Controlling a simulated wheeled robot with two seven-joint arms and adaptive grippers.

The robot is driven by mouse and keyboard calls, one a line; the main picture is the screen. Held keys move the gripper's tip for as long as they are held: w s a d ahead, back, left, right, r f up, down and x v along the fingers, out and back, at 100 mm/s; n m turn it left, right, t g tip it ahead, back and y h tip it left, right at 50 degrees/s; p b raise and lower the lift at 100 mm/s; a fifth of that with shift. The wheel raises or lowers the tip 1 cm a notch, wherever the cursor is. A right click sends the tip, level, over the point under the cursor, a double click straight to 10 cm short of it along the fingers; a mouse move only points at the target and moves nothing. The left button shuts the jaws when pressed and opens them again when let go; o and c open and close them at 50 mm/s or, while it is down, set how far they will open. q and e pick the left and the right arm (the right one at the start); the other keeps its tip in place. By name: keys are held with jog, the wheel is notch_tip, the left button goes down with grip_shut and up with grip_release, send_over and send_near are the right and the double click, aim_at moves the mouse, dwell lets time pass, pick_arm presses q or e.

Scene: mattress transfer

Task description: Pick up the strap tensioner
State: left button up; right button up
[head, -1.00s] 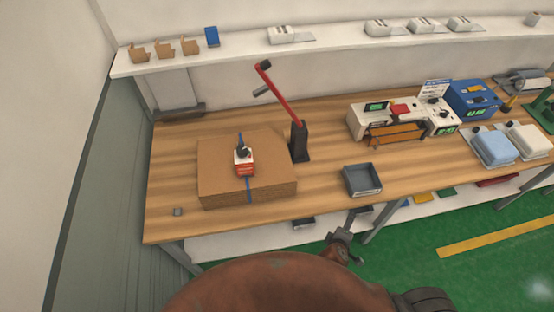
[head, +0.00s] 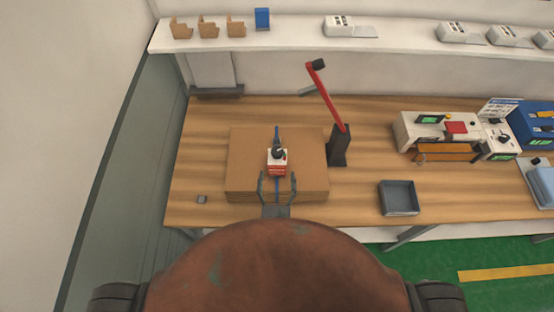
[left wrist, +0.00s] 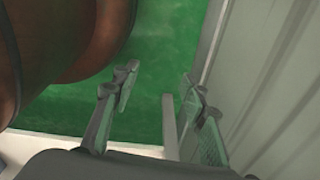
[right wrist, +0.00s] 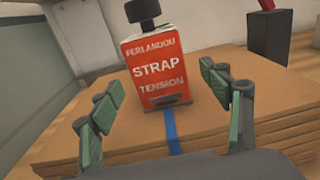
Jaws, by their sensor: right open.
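The strap tensioner (head: 277,163) is a red and white block with a black knob on top. It stands on a flat stack of brown cardboard (head: 247,150), over a blue strap (head: 277,188). In the right wrist view the tensioner (right wrist: 155,68) shows its red face with white lettering, ahead of my right gripper. My right gripper (head: 277,182) is open and empty at the stack's front edge, its fingers pointing toward the tensioner on either side of the strap. My left gripper (left wrist: 160,92) is open and empty above the green floor, away from the bench.
A black stand with a red arm (head: 339,145) rises right of the stack. Several machines stand farther right. A white shelf (head: 300,38) runs behind.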

aim_at(277, 170)
jog(key=shift+w+r, duration=0.2)
jog(key=shift+w, duration=0.4)
jog(key=shift+w+r+p, duration=0.2)
jog(key=shift+w+p, duration=0.15)
jog(key=shift+w, duration=0.25)
jog(key=shift+w+r+p, duration=0.15)
jog(key=shift+w+p, duration=0.15)
jog(key=shift+w, duration=0.3)
jog(key=shift+w+f, duration=0.2)
jog(key=shift+w, duration=0.9)
jog(key=c, duration=0.6)
jog(key=shift+c, duration=1.4)
jog(key=c, duration=0.6)
grip_shut()
pick_arm(q)
jog(key=shift+r, duration=0.85)
pick_arm(e)
jog(key=shift+r, duration=0.15)
